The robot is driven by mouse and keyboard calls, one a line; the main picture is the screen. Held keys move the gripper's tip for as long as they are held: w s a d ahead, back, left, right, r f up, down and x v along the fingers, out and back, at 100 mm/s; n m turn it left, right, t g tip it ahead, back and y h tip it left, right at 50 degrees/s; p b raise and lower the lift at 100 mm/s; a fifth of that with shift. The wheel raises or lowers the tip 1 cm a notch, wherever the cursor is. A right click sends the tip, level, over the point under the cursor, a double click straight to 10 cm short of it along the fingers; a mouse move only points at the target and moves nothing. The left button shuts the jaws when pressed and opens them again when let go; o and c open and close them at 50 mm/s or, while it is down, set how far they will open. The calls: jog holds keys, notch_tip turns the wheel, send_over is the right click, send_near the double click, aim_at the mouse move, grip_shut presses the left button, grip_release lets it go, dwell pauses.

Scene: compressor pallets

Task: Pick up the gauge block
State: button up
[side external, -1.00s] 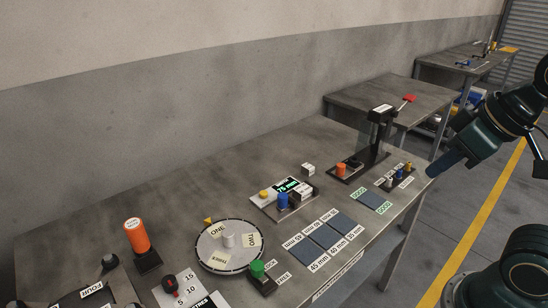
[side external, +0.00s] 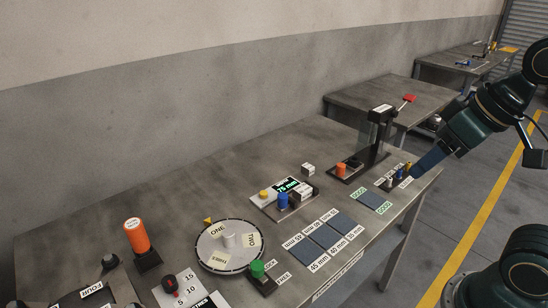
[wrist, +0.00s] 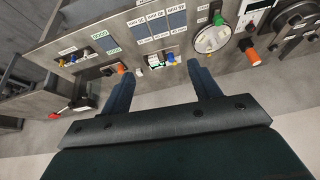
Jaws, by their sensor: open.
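A small white block with dark marking (side external: 308,169), which looks like the gauge block, sits on the table behind the display unit (side external: 287,187) reading 75 mm. The block's identity is not certain at this size. My gripper (side external: 421,169) is open and empty, at the table's right end near the small coloured pegs, well right of the block. In the wrist view, my two blue fingers (wrist: 160,69) are spread apart, with the display unit (wrist: 156,60) seen beyond and between them.
A dark stand with a tall column (side external: 376,135) and an orange knob is between my gripper and the block. Blue labelled pads (side external: 325,236) lie along the front edge. A round dial (side external: 230,258) and an orange cylinder (side external: 136,236) stand left. The table's back is clear.

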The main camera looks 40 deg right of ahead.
jog(key=w+d+m+g+y, duration=0.25)
jog(key=w+m, duration=0.65)
jog(key=w, duration=1.3)
jog(key=w+d+f+m+g+y, duration=0.1)
jog(key=w+d+f+m, duration=0.3)
jog(key=f, duration=0.4)
jog(key=w+d+f+m+g+y, duration=0.1)
jog(key=w+d+f+m+g, duration=0.1)
jog(key=w+d+f+m, duration=0.2)
jog(key=w+d+f, duration=0.2)
jog(key=w+f, duration=0.2)
jog(key=f, duration=0.1)
jog(key=shift+w+d+f, duration=0.3)
jog(key=shift+w, duration=0.1)
send_over(308, 185)
jog(key=shift+f, duration=3.95)
jog(key=shift+f, duration=0.1)
